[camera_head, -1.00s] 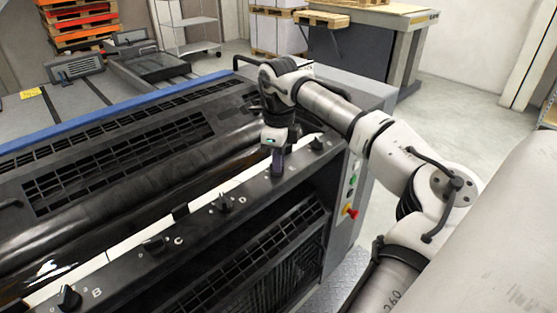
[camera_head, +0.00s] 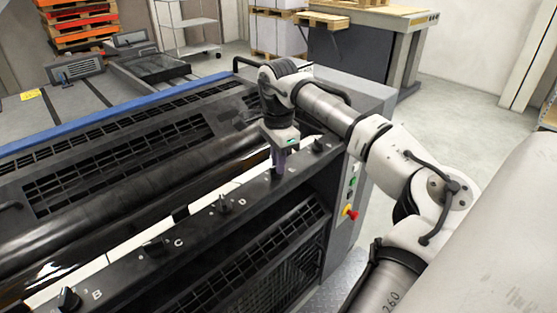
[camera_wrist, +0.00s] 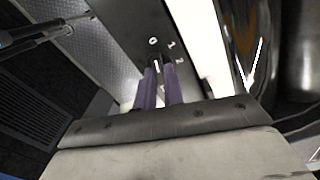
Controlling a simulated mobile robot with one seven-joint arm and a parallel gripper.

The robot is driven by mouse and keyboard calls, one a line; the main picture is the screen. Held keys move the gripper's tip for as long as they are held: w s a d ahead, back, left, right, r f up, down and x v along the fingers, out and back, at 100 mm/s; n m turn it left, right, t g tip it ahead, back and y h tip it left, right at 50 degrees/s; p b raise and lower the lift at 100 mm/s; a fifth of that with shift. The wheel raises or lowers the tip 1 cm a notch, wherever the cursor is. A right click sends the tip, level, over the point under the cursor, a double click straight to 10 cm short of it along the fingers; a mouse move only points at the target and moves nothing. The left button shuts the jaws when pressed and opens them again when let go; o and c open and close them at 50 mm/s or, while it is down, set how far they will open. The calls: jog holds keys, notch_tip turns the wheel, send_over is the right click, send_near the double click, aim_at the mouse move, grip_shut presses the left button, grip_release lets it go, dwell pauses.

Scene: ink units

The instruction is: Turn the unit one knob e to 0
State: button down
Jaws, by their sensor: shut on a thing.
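The ink unit's dark rail carries a row of knobs. My gripper (camera_head: 279,174) points down at the knob between knob D (camera_head: 225,204) and the far-end knob, seemingly knob e. In the wrist view, the purple fingers of my gripper (camera_wrist: 161,88) stand on both sides of this knob (camera_wrist: 157,67), shut on it. The knob is mostly hidden; a short white mark shows between the fingertips, pointing roughly toward the printed 0. The numerals 0 (camera_wrist: 153,40), 1 and 2 show beyond the fingertips. The knob's letter is mostly hidden.
Knob C (camera_head: 155,246) and knob B (camera_head: 69,298) sit nearer along the rail. Another knob (camera_head: 318,145) is just beyond my gripper. A red button (camera_head: 350,212) is on the end panel. Grated guards and dark rollers lie alongside the rail.

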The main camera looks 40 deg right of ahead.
jog(key=shift+n, duration=0.3)
jog(key=c, duration=1.5)
grip_release()
notch_tip(320, 180, up, 14)
jog(key=b, duration=0.2)
jog(key=shift+f, duration=0.1)
